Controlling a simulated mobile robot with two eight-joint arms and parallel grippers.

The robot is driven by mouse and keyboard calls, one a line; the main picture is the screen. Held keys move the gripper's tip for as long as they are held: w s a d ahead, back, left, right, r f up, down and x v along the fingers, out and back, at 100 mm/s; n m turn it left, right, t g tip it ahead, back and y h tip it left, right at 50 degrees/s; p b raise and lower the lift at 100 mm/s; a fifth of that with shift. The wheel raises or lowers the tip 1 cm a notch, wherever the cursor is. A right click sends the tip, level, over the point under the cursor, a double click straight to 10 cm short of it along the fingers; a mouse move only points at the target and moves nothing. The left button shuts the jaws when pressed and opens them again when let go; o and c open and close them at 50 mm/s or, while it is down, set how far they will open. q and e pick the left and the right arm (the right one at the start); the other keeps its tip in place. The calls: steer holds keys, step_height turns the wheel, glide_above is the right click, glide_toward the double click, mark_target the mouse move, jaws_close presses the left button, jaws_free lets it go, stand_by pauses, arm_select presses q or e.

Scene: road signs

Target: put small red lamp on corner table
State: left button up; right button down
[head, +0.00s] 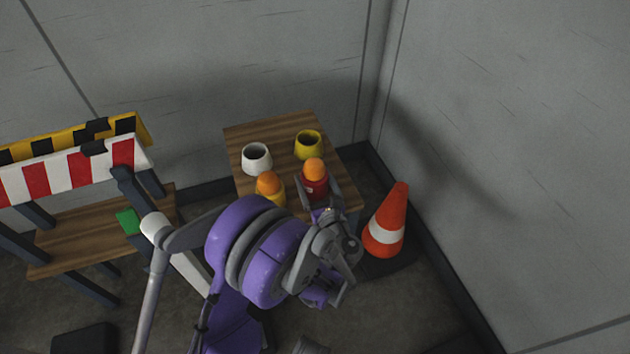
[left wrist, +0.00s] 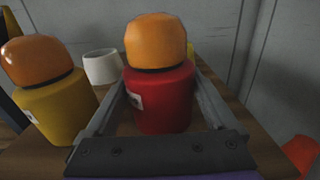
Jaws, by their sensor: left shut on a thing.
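The small red lamp (head: 315,184) has a red body and an orange dome. It is at the near right part of the wooden corner table (head: 270,129). In the left wrist view the lamp (left wrist: 163,97) is upright between the two fingers of my left gripper (left wrist: 158,105), which is shut on it. In the head view my left gripper (head: 319,197) reaches the lamp from the near side. The lamp's base is partly hidden, so I cannot tell whether it touches the tabletop. My right gripper is not in view.
A yellow lamp (head: 268,187) stands just left of the red one. A white cup (head: 256,158) and a yellow cup (head: 308,144) are farther back on the table. An orange cone (head: 388,222) stands right of it. Striped barriers (head: 75,172) and a wooden bench (head: 85,235) are left.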

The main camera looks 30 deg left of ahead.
arm_select(q)
steer(key=shift+r, duration=0.1)
steer(key=shift+f, duration=0.25)
steer(key=o, duration=1.4)
steer(key=shift+r, duration=0.3)
steer(key=v, duration=1.2)
steer(key=shift+s+p, duration=0.1)
steer(key=shift+p, duration=0.2)
